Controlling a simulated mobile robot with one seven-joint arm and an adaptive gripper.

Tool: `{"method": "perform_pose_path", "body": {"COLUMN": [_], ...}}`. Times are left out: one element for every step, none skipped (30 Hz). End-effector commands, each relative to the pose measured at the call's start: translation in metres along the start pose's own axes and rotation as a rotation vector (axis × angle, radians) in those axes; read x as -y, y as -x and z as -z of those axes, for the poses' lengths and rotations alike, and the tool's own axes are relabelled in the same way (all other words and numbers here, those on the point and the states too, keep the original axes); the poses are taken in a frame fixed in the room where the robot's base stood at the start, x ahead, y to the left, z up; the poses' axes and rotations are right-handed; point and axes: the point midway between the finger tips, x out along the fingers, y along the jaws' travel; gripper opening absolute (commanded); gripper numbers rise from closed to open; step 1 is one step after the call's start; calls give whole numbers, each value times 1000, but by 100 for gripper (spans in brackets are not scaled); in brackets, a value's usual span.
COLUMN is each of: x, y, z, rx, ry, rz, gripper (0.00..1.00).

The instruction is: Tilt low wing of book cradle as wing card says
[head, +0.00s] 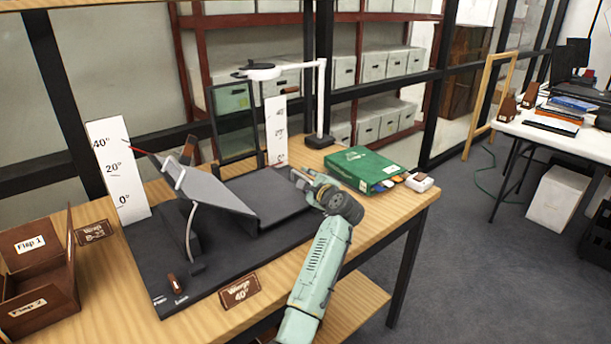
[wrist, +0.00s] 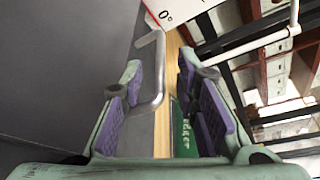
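The book cradle has a dark base (head: 215,268). Its left wing (head: 208,188) is tilted up, with a red pointer (head: 145,160) near the upper part of the left angle scale (head: 118,180). Its right wing (head: 262,196) is low, lying about flat beside the right angle scale (head: 276,128). The brown wing card (head: 239,291) appears to read "Wings 40°". My gripper (head: 299,181) is at the low wing's right edge. In the wrist view my gripper (wrist: 164,100) is open, with a grey bar handle (wrist: 159,75) between its fingers, nearer the left finger.
A small brown lever (head: 173,283) stands by labels on the base's front left. A green box (head: 362,166) lies right of my gripper. A lamp (head: 320,105) and dark upright frame (head: 235,120) stand behind. Brown flap boxes (head: 40,265) are at left.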

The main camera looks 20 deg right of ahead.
Motion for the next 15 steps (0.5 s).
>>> {"method": "perform_pose_path", "body": {"x": [1,1,1,1,1,1,1,1,0,0,0,0,0,0,0], "y": [-6,-8,-12,-14,-15,-17,-18,-18,-19,-19,-19,-19,-19,-19,-19], "z": [-1,0,0,0,0,0,0,0,0,0,0,0,0,0,0], "rx": [1,0,0,0,0,0,0,0,0,0,0,0,0,0,0], "ry": [-1,-1,-1,-1,-1,0,0,1,1,1,1,1,1,1,1], "rz": [-1,-1,0,0,0,1,1,2,2,2,2,2,1,1,1], "gripper": [28,28,28,28,28,28,28,28,28,28,28,28,28,28,28]}}
